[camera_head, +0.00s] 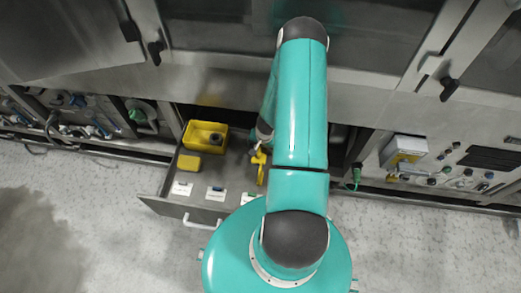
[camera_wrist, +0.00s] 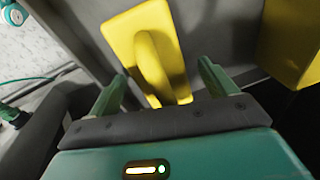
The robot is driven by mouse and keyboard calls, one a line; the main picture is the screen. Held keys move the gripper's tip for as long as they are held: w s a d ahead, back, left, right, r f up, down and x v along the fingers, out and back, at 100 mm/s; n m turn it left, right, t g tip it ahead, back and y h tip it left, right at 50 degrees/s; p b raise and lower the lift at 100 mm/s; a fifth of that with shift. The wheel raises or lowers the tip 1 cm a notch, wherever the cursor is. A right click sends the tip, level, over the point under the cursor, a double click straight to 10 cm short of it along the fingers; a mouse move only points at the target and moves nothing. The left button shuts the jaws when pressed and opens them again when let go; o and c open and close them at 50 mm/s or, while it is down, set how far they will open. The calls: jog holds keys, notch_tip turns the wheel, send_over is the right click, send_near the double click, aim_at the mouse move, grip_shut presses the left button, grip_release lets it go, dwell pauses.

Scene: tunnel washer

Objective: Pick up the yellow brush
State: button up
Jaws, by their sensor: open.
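The yellow brush (camera_head: 261,167) lies in an open grey drawer (camera_head: 231,170), just left of my arm in the head view. In the wrist view the brush (camera_wrist: 140,32) shows a flat yellow base and a raised, curved handle. My gripper (camera_wrist: 163,75) is open, with one green finger on each side of the handle's near end. Gaps show between the fingers and the handle, and I cannot tell how deep the fingers reach. My arm hides most of the gripper in the head view.
A yellow bin (camera_head: 207,133) with a dark item inside stands at the drawer's back left. A small yellow block (camera_head: 189,162) lies in front of it. White labels (camera_head: 216,193) line the drawer's front. The drawer handle (camera_head: 201,222) sticks out over clear floor. Machine panels stand behind.

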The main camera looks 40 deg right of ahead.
jog(key=c, duration=1.1)
jog(key=shift+r, duration=0.1)
notch_tip(320, 180, up, 10)
jog(key=shift+f, duration=0.2)
jog(key=shift+c, duration=0.2)
jog(key=shift+r, duration=0.15)
jog(key=o, duration=0.3)
jog(key=shift+c, duration=0.5)
jog(key=shift+s, duration=0.15)
